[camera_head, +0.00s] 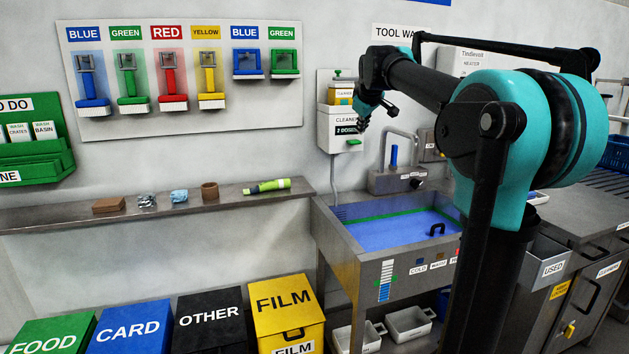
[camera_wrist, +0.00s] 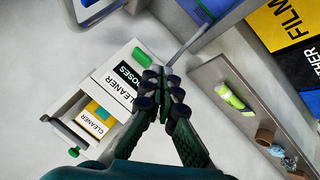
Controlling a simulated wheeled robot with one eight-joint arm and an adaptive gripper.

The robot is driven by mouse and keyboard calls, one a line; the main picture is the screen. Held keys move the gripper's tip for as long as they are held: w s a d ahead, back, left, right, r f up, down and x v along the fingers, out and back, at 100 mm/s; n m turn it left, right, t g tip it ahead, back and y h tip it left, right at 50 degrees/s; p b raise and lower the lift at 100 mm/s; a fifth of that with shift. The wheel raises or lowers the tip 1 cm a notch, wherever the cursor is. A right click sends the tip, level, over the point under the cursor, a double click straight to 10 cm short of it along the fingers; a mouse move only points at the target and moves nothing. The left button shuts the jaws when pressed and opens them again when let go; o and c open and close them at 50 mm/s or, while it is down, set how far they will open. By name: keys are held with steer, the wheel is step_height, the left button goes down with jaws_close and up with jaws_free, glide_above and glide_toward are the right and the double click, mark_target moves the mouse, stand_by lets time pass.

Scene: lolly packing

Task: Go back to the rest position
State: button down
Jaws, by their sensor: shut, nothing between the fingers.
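My gripper (camera_head: 363,123) is raised in front of the wall at the upper middle of the head view, close to the white cleaner dispenser (camera_head: 338,128). In the wrist view my gripper (camera_wrist: 163,80) has its dark fingers together, with nothing seen between them. The cleaner dispenser (camera_wrist: 118,82) shows just behind and left of the fingers there. Whether the fingers touch it cannot be told. My arm reaches from the right of the head view, bent at a large teal joint.
A sink (camera_head: 340,232) with blue water stands below my gripper. A shelf (camera_head: 60,213) at left holds a green tube (camera_head: 267,186) and several small items. Bins, including a yellow FILM bin (camera_head: 285,310), line the floor. A tool board (camera_head: 130,112) hangs on the wall.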

steer(key=s+d+f+m+g, duration=0.2)
steer(key=s+f+m, duration=0.2)
steer(key=s+f, duration=1.6)
steer(key=s+d+f+m+g, duration=0.2)
steer(key=s+f+m, duration=0.2)
steer(key=s+f, duration=1.6)
step_height(320, 180, down, 4)
steer(key=shift+m+g, duration=0.3)
steer(key=shift+g, duration=0.1)
